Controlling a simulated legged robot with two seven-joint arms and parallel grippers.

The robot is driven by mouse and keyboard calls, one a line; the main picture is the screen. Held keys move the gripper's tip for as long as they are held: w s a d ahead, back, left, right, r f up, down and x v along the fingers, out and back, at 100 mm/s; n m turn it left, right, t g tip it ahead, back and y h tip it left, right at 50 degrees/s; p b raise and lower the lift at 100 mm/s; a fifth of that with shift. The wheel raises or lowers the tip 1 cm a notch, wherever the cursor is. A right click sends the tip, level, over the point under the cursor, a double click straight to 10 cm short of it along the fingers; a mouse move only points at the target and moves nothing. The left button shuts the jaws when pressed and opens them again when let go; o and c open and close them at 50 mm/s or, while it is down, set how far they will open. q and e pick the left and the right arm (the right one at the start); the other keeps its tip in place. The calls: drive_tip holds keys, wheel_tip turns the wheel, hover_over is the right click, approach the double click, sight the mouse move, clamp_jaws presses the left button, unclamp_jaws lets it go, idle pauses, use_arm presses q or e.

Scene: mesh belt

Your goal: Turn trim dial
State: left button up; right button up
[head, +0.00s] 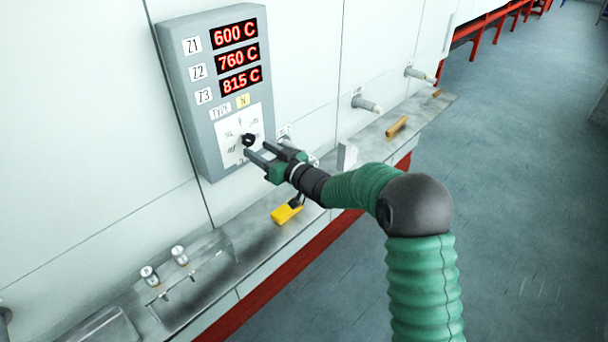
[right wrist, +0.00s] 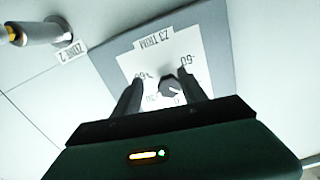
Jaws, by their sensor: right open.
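The trim dial (head: 249,140) is a small black knob on a white label plate (head: 229,156) at the bottom of a grey control panel (head: 190,130). In the right wrist view the dial (right wrist: 170,87) shows between my fingers, on a plate printed "Z3 TRIM". My right gripper (head: 256,152) is open with its fingertips close to the dial, one on each side in the wrist view. I cannot tell whether either finger touches it. My left gripper is not in view.
Red displays (head: 238,58) read 600 C, 760 C and 815 C. Below the panel, a ledge (head: 250,240) holds a yellow padlock-like object (head: 287,213) and a tan block (head: 397,126). Metal stubs (head: 367,104) stick out of the wall to the right.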

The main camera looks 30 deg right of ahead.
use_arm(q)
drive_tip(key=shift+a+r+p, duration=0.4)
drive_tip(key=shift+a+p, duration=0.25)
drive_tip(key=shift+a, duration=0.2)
use_arm(e)
drive_tip(key=v, duration=1.5)
drive_tip(key=shift+s+a+f, duration=0.15)
drive_tip(key=shift+s+a, duration=0.05)
drive_tip(key=shift+s, duration=0.25)
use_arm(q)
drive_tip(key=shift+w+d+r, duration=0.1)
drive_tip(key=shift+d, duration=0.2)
use_arm(e)
drive_tip(key=shift+d, duration=0.3)
